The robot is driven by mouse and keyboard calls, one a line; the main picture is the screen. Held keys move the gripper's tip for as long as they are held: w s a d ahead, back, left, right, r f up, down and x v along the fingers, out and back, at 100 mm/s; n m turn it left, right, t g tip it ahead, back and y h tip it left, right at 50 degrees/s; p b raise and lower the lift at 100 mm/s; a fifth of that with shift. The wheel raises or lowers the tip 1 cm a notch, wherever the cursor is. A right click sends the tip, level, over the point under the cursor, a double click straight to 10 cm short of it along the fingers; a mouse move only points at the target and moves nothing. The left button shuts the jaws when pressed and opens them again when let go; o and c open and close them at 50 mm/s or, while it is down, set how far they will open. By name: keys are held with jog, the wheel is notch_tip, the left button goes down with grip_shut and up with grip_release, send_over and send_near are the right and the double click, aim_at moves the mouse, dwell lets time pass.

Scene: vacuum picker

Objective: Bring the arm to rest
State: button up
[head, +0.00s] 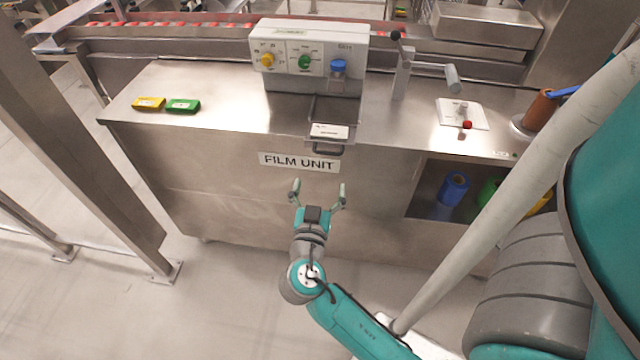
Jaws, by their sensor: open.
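My gripper (319,190) is at the end of my teal and grey arm, in the lower middle of the head view. Its two fingers are spread apart with nothing between them. It appears in front of the steel cabinet (225,205) and below the "FILM UNIT" label (299,162). The gap between the fingertips and the cabinet front cannot be told exactly. The arm is bent, with its elbow low and to the right of the gripper.
On the counter stand a control box (311,52) with coloured knobs, a drawer (331,130), a crank handle (453,78) and a white plate with a red-knobbed lever (466,124). Yellow (148,103) and green (183,106) blocks lie left. A shelf holds a blue roll (453,189).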

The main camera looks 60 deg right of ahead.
dwell(0.4)
jog(key=s+a+f+n+t+y, duration=0.35)
jog(key=a+f+n+y, duration=0.25)
jog(key=a, duration=0.2)
jog(key=s+a+f+n+t+y, duration=0.2)
jog(key=s+a+f+n+y, duration=0.35)
jog(key=a, duration=0.25)
jog(key=s+a+r+n+t+y, duration=0.2)
jog(key=s+a+r+y, duration=0.3)
jog(key=s, duration=0.8)
notch_tip(320, 180, up, 3)
jog(key=a, duration=0.2)
jog(key=shift+a, duration=0.35)
jog(key=shift+f, duration=0.1)
